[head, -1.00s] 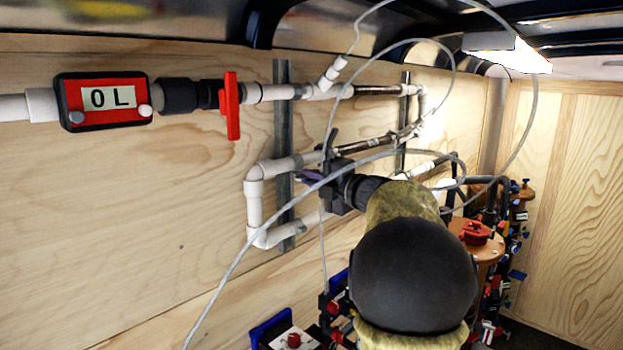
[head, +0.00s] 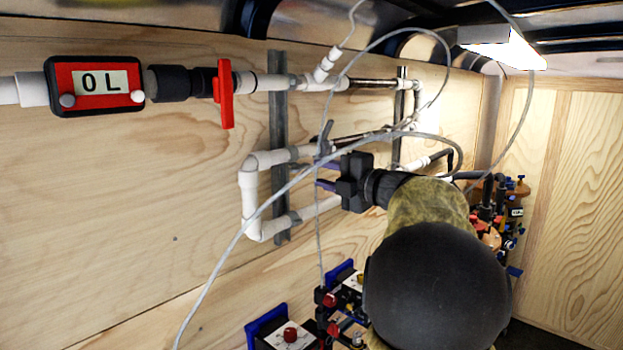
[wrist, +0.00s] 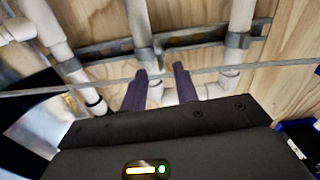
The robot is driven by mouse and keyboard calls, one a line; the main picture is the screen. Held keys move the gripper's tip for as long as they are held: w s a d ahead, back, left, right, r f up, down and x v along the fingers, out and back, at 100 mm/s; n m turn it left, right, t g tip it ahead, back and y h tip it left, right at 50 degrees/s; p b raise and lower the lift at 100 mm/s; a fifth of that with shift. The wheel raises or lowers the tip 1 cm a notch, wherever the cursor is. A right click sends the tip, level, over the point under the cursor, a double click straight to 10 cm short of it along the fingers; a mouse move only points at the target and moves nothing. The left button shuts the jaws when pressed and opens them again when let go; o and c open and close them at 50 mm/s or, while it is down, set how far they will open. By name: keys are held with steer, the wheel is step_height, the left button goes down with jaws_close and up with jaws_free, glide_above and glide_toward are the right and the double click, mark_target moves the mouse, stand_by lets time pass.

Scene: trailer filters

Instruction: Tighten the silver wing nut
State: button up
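My gripper (head: 319,174) is in front of the white pipe loop on the wooden wall. In the wrist view my gripper (wrist: 160,67) has two purple fingers standing apart with nothing held between them. Ahead of the fingers, a small grey piece (wrist: 158,44) shows on the metal strut by the middle pipe. It may be the silver wing nut, but it is too small and blurred to be sure. The fingertips look apart from the pipes. In the head view I cannot pick out the wing nut; my arm, gripper and a hose cover part of that area.
White pipes (head: 249,200) run along metal struts (head: 279,130). A loose grey hose (head: 232,250) crosses in front of them and across the wrist view. A red-handled valve (head: 225,95) and a red meter (head: 98,85) are at upper left. Control boxes (head: 290,335) stand low.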

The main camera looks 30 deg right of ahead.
steer(key=b+v, duration=0.3)
steer(key=v, duration=0.9)
